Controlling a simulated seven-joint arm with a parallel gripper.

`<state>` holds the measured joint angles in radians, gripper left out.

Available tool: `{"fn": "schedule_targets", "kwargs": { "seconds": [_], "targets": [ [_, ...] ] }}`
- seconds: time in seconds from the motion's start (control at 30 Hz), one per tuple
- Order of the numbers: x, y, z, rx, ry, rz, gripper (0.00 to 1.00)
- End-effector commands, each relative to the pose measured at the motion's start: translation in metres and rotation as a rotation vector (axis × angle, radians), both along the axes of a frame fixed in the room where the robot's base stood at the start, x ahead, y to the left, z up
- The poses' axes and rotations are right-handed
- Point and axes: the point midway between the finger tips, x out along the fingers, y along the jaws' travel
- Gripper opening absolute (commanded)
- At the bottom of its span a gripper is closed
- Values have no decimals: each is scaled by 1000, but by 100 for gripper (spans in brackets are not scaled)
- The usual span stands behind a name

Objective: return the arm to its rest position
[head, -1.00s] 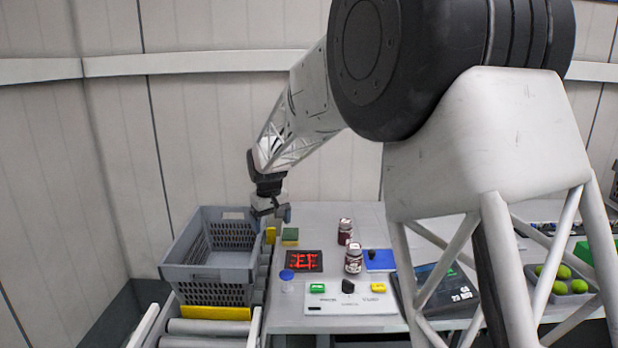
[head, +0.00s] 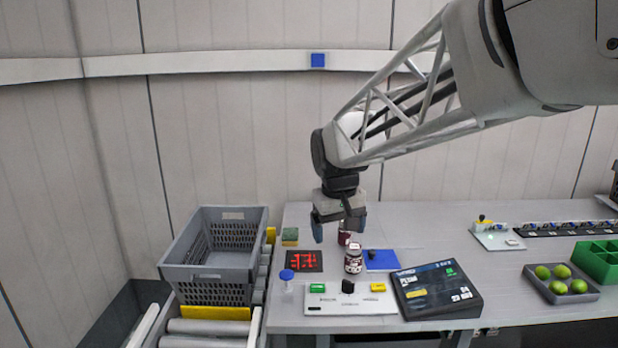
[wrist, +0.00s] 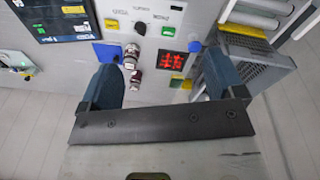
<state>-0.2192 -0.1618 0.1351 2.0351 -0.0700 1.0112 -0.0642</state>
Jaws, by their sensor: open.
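My gripper (head: 340,228) hangs above the back part of the grey table (head: 480,255), pointing down. Its two blue fingers are apart, with nothing held between them. In the wrist view my gripper (wrist: 160,90) also shows open, with the table far below it. My arm reaches in from the upper right in the head view. A jar with a dark red label (head: 353,258) stands on the table in front of the gripper.
A grey crate (head: 205,275) stands on rollers at the left. A control panel (head: 345,308), a red-lit display (head: 304,261), a blue pad (head: 381,260) and a dark console (head: 436,289) lie on the table. The space above the table is clear.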

Motion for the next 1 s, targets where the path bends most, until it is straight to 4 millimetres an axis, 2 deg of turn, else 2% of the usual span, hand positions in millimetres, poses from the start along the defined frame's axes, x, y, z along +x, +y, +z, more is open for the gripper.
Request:
{"fn": "schedule_targets", "kwargs": {
  "seconds": [0.1,0.47,1.0],
  "targets": [
    [-29,-17,5,1,-8,-30,88],
    [-114,-61,7,1,-30,-117,88],
    [-239,-108,-17,1,-61,-246,88]
  ]
}}
